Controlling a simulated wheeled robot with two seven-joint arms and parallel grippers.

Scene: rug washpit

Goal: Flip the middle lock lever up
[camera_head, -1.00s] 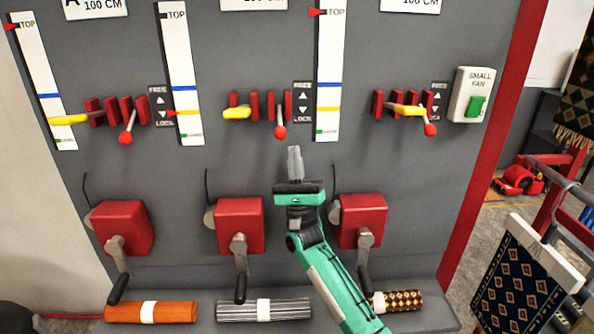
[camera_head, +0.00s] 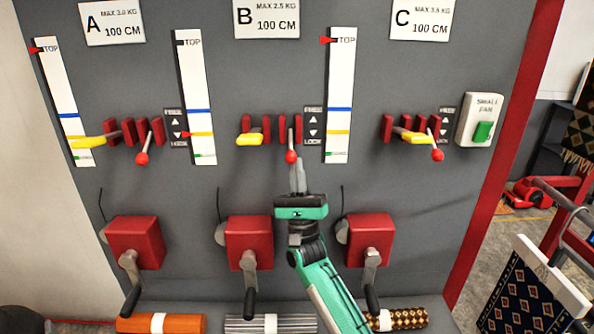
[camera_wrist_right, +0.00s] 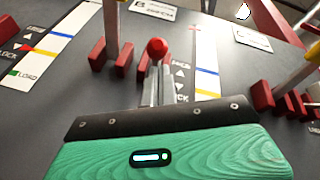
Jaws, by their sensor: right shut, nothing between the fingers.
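The middle lock lever has a red ball knob (camera_head: 291,157) on a short grey rod, set between red blocks on the grey panel under sign B. The lever hangs down, its knob near the LOCK end of the FREE/LOCK label (camera_head: 313,127). My right gripper (camera_head: 298,180) is shut and empty, its fingertips just below the knob. In the right wrist view the knob (camera_wrist_right: 157,48) stands just beyond the tips of the shut fingers (camera_wrist_right: 158,85). I cannot tell whether they touch. My left gripper is not in view.
Similar levers with red knobs stand at left (camera_head: 142,158) and right (camera_head: 437,155). A yellow handle (camera_head: 250,139) sits beside the middle lever. Red crank boxes (camera_head: 249,241) lie below. A switch box (camera_head: 480,119) is at the right.

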